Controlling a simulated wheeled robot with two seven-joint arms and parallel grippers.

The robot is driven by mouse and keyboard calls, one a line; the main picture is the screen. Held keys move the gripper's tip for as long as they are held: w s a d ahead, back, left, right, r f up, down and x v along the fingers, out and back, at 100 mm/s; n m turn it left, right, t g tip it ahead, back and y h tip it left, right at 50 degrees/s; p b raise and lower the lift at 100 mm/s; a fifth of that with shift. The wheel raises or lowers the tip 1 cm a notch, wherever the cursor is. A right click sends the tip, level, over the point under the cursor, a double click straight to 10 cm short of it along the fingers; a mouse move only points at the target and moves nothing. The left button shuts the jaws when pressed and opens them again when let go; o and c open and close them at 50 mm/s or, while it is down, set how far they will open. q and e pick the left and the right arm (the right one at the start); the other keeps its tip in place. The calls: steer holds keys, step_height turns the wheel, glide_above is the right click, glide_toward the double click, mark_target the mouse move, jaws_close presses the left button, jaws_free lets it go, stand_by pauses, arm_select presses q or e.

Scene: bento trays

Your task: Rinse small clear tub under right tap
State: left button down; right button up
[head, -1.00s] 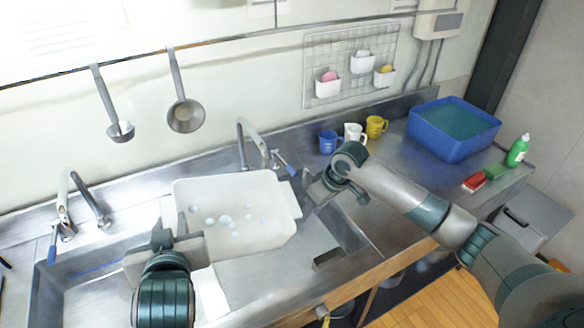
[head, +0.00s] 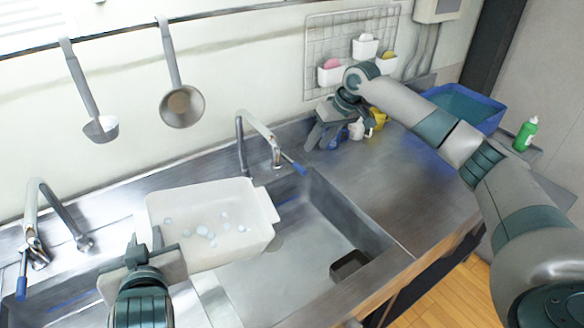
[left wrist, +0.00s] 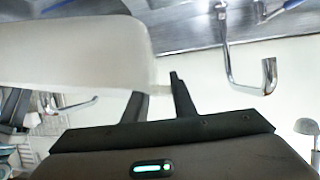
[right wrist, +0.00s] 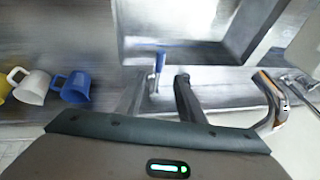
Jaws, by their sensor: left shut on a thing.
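The small clear tub (head: 205,252) looks whitish and translucent, with several pale bubble-like spots inside. My left gripper (head: 150,250) is shut on its near left wall and holds it over the sink. The tub fills the upper left of the left wrist view (left wrist: 75,60). The right tap (head: 258,130) stands behind the tub, its spout end near the tub's far right corner. I see no water running. Its blue lever (head: 296,166) also shows in the right wrist view (right wrist: 157,70).
The left tap (head: 33,220) stands at far left. A blue mug (right wrist: 73,87), white mug (right wrist: 34,86) and yellow mug (head: 378,118) stand right of the tap. A blue bin (head: 495,115) and green bottle (head: 526,135) lie beyond.

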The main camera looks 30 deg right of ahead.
mark_target(301, 167)
arm_select(q)
steer(key=shift+s+d+r, duration=0.1)
steer(key=shift+s, duration=0.05)
arm_select(e)
steer(key=shift+s+d+r, duration=0.1)
